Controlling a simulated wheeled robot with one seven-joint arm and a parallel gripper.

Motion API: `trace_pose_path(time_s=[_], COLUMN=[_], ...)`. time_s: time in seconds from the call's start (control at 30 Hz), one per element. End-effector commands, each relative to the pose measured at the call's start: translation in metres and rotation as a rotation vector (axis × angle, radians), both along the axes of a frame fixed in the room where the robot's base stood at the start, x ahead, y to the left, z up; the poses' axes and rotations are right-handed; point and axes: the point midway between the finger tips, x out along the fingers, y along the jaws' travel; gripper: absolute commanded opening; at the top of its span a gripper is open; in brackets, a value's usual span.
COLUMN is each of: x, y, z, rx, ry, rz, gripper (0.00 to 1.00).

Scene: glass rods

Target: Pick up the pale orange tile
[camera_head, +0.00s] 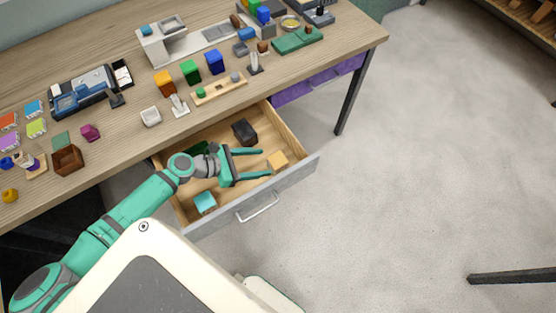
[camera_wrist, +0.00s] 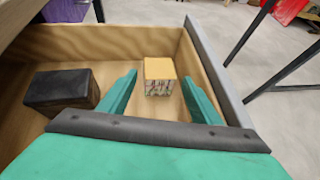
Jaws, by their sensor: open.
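The pale orange tile (camera_head: 278,161) lies in the open drawer, near its front right corner. In the wrist view it is a small block (camera_wrist: 159,76) with a pale orange top and a patterned side. My gripper (camera_head: 267,162) is over the drawer with its fingers apart, pointing toward the tile. In the wrist view the open fingertips (camera_wrist: 158,78) stand to either side of the tile's line, with nothing held between them. I cannot tell from these views whether a fingertip touches it.
The wooden drawer (camera_head: 236,196) with a grey front is pulled out below the desk. It also holds a black block (camera_head: 244,131), a teal block (camera_head: 205,202) and a green piece partly behind my arm. The drawer walls stand close around the tile. The desk (camera_head: 120,125) overhangs the back.

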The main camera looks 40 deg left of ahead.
Motion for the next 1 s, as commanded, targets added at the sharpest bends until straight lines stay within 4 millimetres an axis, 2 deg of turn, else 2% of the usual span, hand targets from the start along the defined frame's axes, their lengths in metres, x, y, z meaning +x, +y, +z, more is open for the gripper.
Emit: trace_pose_path(time_s=[0.17,0.5,0.73,0.9,1.0], x=[0.008,0.039,0.041,0.040,0.040], y=[-0.005,-0.025,-0.026,-0.026,-0.026], z=[-0.005,-0.025,-0.025,-0.025,-0.025], rx=[0.000,-0.001,0.000,0.000,0.000], ry=[0.000,0.001,0.001,0.001,0.000], rz=[-0.001,0.000,0.001,0.001,0.001], gripper=[0.58,0.58,0.58,0.19,0.19])
